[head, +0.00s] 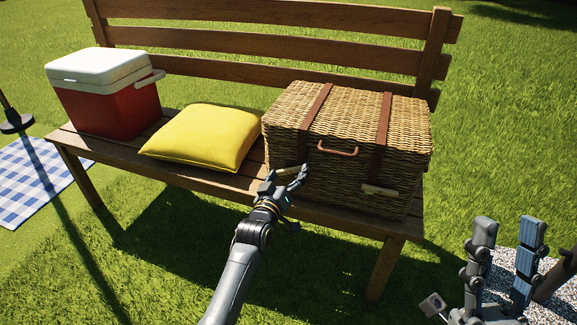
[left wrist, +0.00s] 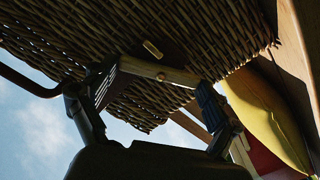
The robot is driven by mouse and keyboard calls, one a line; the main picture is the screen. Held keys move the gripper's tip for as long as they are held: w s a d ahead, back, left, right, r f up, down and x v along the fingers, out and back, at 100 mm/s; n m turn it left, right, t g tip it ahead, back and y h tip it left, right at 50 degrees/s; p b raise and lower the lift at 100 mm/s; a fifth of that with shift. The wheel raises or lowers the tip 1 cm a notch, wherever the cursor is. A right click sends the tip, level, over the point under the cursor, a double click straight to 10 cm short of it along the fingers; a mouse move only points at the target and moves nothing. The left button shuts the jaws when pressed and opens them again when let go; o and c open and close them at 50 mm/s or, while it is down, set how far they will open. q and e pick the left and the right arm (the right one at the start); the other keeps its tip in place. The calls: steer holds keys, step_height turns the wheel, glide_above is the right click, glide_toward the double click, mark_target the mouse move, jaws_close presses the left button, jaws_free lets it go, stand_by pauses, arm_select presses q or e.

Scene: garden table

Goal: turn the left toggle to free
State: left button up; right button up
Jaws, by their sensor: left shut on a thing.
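A wicker hamper (head: 350,175) with two brown leather straps stands on the right part of the bench. The left toggle (head: 287,170) is a pale wooden bar at its front, near the left strap; it lies near level, slightly tilted. In the left wrist view the toggle (left wrist: 160,72) spans between the fingers of my left gripper (left wrist: 152,88), below a slotted plate (left wrist: 152,49). My left gripper (head: 287,175) is shut on the toggle by its ends. The right toggle (head: 380,190) lies near level. My right gripper (head: 508,232) is open and empty.
A brown handle (head: 338,151) sits between the straps. A yellow cushion (head: 205,137) and a red cooler with white lid (head: 110,105) stand left on the wooden bench (head: 215,182). A checked blanket (head: 35,180) lies on the grass.

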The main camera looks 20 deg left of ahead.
arm_select(q)
steer(key=n+p, duration=0.2)
steer(key=shift+r+n, duration=0.15)
steer(key=shift+n, duration=0.25)
arm_select(e)
steer(key=w+f+g+h, duration=0.2)
steer(key=w+f+g, duration=0.4)
steer(key=w+f, duration=0.1)
arm_select(q)
steer(key=n+p, duration=0.2)
steer(key=n, duration=0.3)
steer(key=shift+a, duration=0.15)
steer(key=shift+f+n, duration=0.2)
steer(key=shift+n, duration=0.6)
steer(key=shift+n+p, duration=0.3)
steer(key=shift+n, duration=0.8)
arm_select(e)
step_height(320, 180, down, 12)
steer(key=g+h, duration=0.2)
steer(key=g, duration=0.5)
steer(key=shift+w+d+h, duration=0.3)
steer(key=shift+w+d, duration=0.05)
steer(key=shift+w, duration=0.1)
steer(key=shift+g, duration=0.3)
arm_select(q)
steer(key=o, duration=0.9)
steer(key=shift+f, duration=0.1)
